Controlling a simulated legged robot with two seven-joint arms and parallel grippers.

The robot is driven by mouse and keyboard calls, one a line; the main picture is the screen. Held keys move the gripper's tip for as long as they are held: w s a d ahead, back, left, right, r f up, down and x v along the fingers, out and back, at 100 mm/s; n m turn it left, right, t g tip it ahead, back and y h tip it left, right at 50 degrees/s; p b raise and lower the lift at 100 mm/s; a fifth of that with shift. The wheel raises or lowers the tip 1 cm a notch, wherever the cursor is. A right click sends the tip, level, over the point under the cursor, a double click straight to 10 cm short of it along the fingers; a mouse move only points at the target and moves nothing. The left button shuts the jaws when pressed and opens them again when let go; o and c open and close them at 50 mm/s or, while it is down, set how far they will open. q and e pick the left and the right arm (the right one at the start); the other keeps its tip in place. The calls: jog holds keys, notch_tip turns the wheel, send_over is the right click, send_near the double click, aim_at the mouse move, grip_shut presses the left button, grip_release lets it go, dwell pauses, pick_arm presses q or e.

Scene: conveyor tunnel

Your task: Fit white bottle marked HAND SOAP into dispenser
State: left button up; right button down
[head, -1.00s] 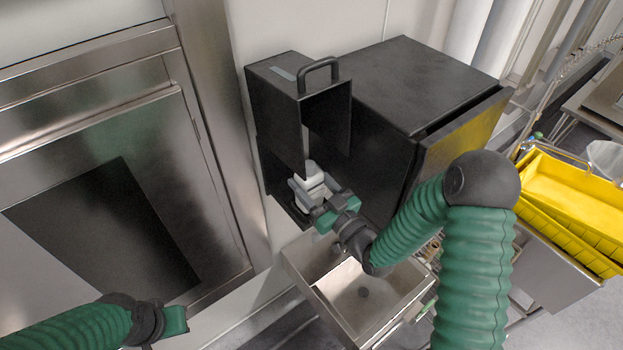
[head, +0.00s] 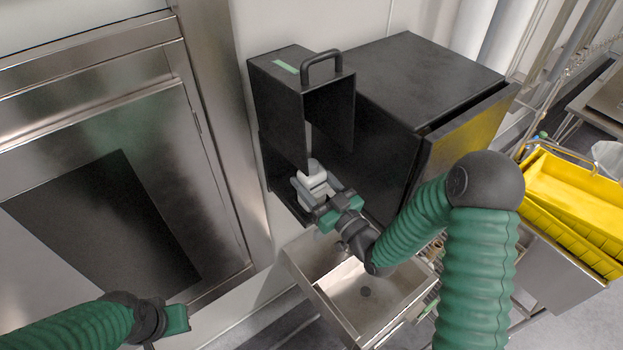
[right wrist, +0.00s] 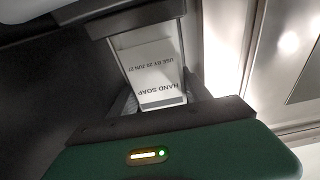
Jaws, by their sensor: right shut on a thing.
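The white bottle (head: 313,172) stands inside the open front of the black dispenser (head: 276,100), below its raised cover with the handle. In the right wrist view the bottle (right wrist: 150,65) shows a label reading HAND SOAP and a use-by line. My right gripper (head: 317,191) is shut on the bottle; its dark fingers also show in the right wrist view (right wrist: 160,104). The bottle's base and its seating are hidden. A strip (head: 286,67) on top of the dispenser is green. My left gripper (head: 172,322) is at lower left, away from the dispenser; its fingers cannot be made out.
A large black box (head: 415,80) stands right beside the dispenser. A metal sink (head: 330,268) lies below. A steel door panel (head: 120,130) fills the left. Yellow bins (head: 570,190) stand at far right.

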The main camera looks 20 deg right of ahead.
jog(key=shift+c, duration=2)
grip_release()
jog(key=shift+s+d+f, duration=0.1)
jog(key=shift+s, duration=0.1)
jog(key=b+v, duration=0.1)
jog(key=v, duration=0.2)
jog(key=b+v, duration=0.1)
jog(key=shift+s+d+f+b, duration=0.1)
jog(key=shift+s+f+b, duration=0.2)
jog(key=shift+b, duration=0.05)
jog(key=p, duration=0.8)
send_near(319, 190)
jog(key=r+v, duration=0.1)
jog(key=v, duration=0.3)
jog(key=shift+s, duration=0.15)
